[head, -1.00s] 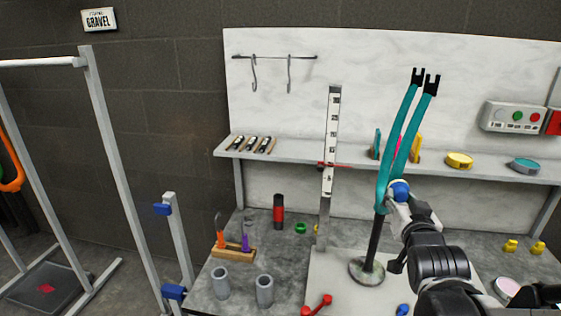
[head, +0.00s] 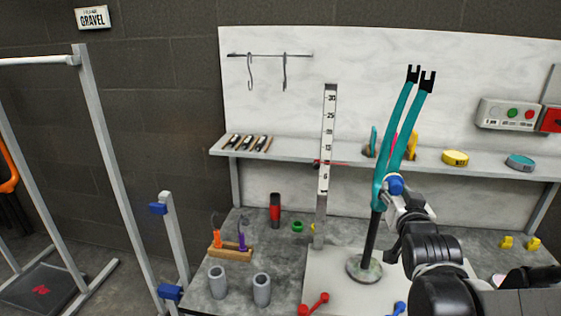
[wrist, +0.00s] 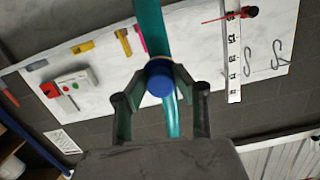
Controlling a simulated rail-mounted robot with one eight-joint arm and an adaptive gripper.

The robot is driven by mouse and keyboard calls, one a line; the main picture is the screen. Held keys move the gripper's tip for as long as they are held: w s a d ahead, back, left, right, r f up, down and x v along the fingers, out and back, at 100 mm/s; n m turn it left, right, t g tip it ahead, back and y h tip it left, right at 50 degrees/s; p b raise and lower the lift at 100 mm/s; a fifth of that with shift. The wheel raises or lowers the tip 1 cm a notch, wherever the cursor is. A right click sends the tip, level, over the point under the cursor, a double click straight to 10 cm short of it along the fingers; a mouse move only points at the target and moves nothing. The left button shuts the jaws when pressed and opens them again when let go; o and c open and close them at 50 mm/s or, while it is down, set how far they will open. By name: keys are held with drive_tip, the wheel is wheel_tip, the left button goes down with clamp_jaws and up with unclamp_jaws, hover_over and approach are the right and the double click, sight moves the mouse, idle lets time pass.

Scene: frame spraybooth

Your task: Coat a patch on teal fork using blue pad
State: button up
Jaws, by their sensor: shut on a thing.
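The teal fork (head: 396,125) stands upright on a black post with a round base (head: 365,268), its two dark-tipped prongs pointing up. My gripper (head: 397,197) is at the lower part of the fork, shut on the blue pad (head: 395,185). In the wrist view the blue pad (wrist: 160,78) sits between the fingertips of my gripper (wrist: 158,82), in front of the teal fork (wrist: 150,30). The pad overlaps the fork in both views. I cannot tell for certain whether they touch.
A ruled upright scale (head: 328,140) with a red pointer stands left of the fork. The shelf (head: 300,152) behind holds tape rolls (head: 455,158) and small tools. Grey cups (head: 262,289), a wooden rack (head: 230,253) and a red dumbbell-shaped piece (head: 314,303) occupy the bench's left and front.

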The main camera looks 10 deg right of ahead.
drive_tip(key=shift+w+r+p, duration=0.15)
drive_tip(key=shift+r+p, duration=4.8)
drive_tip(key=shift+r, duration=0.75)
drive_tip(key=shift+d, duration=0.1)
drive_tip(key=shift+f, duration=0.15)
drive_tip(key=shift+f+b, duration=5.15)
drive_tip(key=shift+f, duration=0.5)
drive_tip(key=shift+s+r, duration=0.1)
drive_tip(key=shift+s, duration=0.1)
drive_tip(key=shift+p+v, duration=0.4)
drive_tip(key=shift+v, duration=0.45)
drive_tip(key=shift+f+p+v, duration=0.15)
drive_tip(key=shift+p+v, duration=0.2)
drive_tip(key=shift+v, duration=0.7)
drive_tip(key=shift+f+p+v, duration=0.1)
drive_tip(key=shift+p+v, duration=0.2)
drive_tip(key=shift+v, duration=0.75)
